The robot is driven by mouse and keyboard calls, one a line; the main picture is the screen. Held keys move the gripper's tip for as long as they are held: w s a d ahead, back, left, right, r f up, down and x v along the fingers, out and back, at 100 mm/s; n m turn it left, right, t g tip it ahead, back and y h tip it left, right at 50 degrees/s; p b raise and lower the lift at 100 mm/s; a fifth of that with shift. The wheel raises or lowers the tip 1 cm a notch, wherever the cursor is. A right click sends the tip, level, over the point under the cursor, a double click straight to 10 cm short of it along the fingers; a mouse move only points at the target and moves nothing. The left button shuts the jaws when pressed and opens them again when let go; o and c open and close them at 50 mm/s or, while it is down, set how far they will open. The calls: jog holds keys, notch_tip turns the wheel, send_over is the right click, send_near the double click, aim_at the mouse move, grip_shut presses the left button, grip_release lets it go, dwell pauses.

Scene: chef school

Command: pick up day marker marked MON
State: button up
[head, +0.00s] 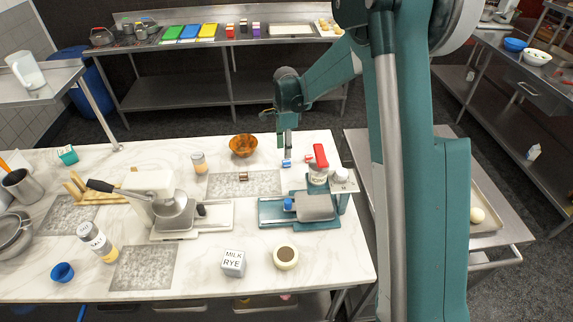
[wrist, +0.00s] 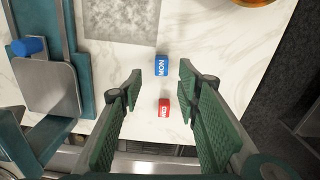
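The blue day marker marked MON (wrist: 161,65) lies on the white marble worktop in the wrist view, between and slightly beyond my open fingertips. It also shows as a small blue block in the head view (head: 286,163). My gripper (wrist: 160,80) is open and empty, pointing down above the worktop. In the head view my gripper (head: 287,151) is just above the blue marker. A red marker marked WED (wrist: 164,107) lies nearer, also between the fingers; it shows in the head view (head: 308,158).
A teal-based device with a metal plate (wrist: 48,88) stands to the left in the wrist view. A wooden bowl (head: 243,145) sits toward the back of the worktop. The worktop's right edge is nearby.

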aim_at(286, 161)
jog(key=shift+f, duration=1.25)
jog(key=shift+f, duration=0.15)
jog(key=shift+w+d+f, duration=0.1)
jog(key=shift+w+f, duration=0.05)
jog(key=shift+f, duration=2.35)
jog(key=shift+c, duration=0.2)
jog(key=c, duration=0.8)
